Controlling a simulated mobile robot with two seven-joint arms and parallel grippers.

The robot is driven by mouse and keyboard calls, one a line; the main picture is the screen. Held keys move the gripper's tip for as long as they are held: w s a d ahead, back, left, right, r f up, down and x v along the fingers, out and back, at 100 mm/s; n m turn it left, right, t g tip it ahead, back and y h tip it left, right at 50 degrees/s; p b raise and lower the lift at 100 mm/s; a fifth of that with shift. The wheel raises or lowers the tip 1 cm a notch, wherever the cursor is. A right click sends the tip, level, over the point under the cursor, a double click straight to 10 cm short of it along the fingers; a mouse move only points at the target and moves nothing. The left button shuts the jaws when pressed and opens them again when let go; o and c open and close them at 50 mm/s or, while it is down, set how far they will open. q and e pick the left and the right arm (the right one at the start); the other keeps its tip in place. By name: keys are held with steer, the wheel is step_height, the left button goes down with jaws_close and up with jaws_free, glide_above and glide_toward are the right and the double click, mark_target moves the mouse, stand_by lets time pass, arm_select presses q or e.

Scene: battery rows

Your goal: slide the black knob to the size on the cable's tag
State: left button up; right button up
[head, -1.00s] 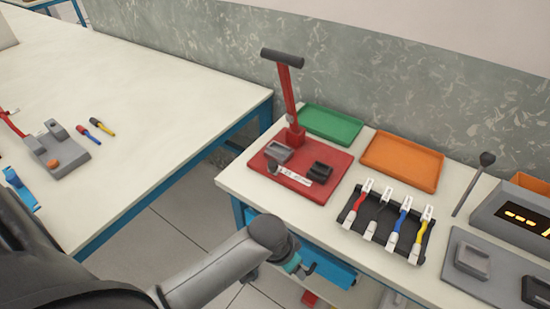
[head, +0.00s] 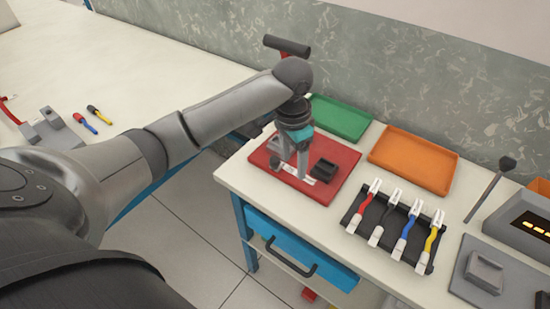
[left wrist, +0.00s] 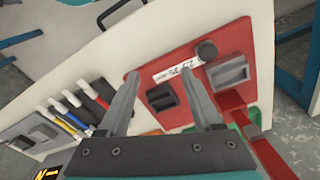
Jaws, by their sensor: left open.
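The red crimping base (head: 345,160) has an upright lever, mostly hidden behind my arm in the head view. The black knob (left wrist: 207,50) is a dark round cap at one end of a white printed scale strip (left wrist: 180,68); the strip's marks are too small to read. My left gripper (head: 294,168) is open and empty above the base, pointing down. In the left wrist view its fingers stand apart over the strip, with the knob just beyond the right fingertip. Red, black, blue and yellow cables with white tags (head: 415,208) lie in a black rack (head: 362,226); the tags are unreadable.
A black block (head: 323,170) stands on the red base, with a grey block (left wrist: 230,72) near the knob. Green (head: 340,118) and orange (head: 412,162) trays lie behind. A grey device with a lit display (head: 532,225) is at right. Another table stands at left.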

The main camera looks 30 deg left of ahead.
arm_select(q)
steer(key=n, duration=0.2)
glide_toward(274, 159)
steer(key=shift+g, duration=0.3)
steer(key=f+b, duration=0.1)
steer(key=f, duration=0.2)
steer(key=f+b, duration=0.1)
steer(key=f, duration=0.2)
steer(key=f+b, duration=0.2)
steer(key=f, duration=0.1)
steer(key=shift+w+d+f, duration=0.2)
steer(key=shift+d+f, duration=0.05)
steer(key=shift+f, duration=0.5)
arm_select(e)
steer(key=f, duration=0.2)
steer(key=w+f, duration=0.1)
steer(key=f, duration=0.1)
steer(key=shift+w+d+f, duration=0.1)
steer(key=shift+d+f, duration=0.05)
steer(key=shift+f, duration=0.05)
arm_select(q)
steer(key=shift+c, duration=0.3)
jaws_close()
arm_select(e)
steer(key=shift+w, duration=0.1)
steer(key=shift+a, duration=0.3)
